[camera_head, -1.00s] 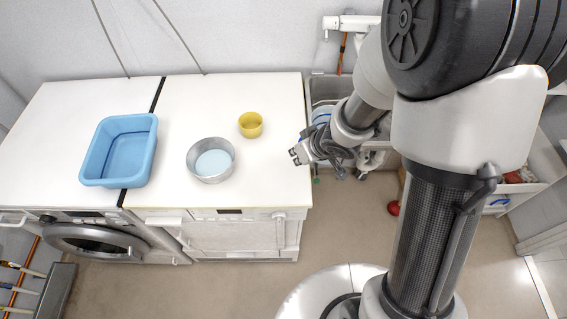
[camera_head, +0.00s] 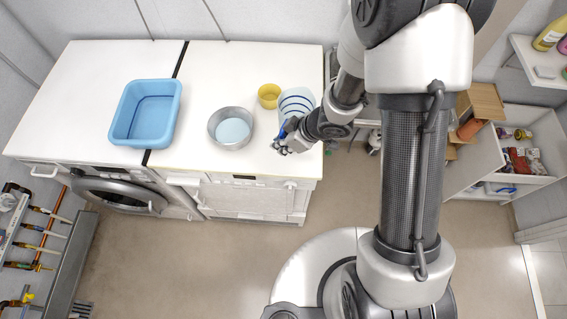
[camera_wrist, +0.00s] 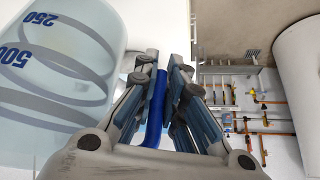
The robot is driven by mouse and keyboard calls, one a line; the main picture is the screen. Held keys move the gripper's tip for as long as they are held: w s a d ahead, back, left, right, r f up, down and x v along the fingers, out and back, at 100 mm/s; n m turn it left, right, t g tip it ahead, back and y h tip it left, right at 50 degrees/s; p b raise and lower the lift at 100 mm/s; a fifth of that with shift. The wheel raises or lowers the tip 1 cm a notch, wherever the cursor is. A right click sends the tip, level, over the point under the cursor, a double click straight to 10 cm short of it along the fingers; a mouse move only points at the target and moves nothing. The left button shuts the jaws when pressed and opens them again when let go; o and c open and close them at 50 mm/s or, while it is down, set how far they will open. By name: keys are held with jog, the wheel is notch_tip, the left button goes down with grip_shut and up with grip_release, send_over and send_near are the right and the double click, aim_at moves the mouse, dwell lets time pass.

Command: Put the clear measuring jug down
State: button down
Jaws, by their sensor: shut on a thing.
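The clear measuring jug (camera_head: 297,98) has blue rings and a blue handle. In the head view it is at the right end of the white worktop (camera_head: 240,62), partly behind my arm; I cannot tell if its base touches the top. My gripper (camera_head: 281,147) is on its near side. In the wrist view the jug (camera_wrist: 50,65) fills the left, with numbers 250 and 500 on its wall. There my gripper (camera_wrist: 163,75) is shut on its blue handle (camera_wrist: 156,115).
A yellow bowl (camera_head: 268,95) stands close left of the jug. A round metal pan (camera_head: 222,141) with pale blue inside is further left, then a blue basin (camera_head: 117,130). The worktop's right edge is close to the jug. Shelves (camera_head: 545,70) stand far right.

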notch_tip(320, 180, down, 10)
jog(key=b, duration=0.4)
jog(key=shift+f, duration=0.25)
jog(key=shift+f, duration=0.2)
jog(key=c, duration=1.7)
grip_release()
jog(key=shift+r, duration=0.1)
jog(key=shift+r, duration=0.3)
jog(key=p+v, duration=0.4)
jog(key=v, duration=0.7)
jog(key=shift+s+d+r+p, duration=0.1)
jog(key=shift+d+r+p, duration=0.15)
jog(key=shift+p, duration=0.15)
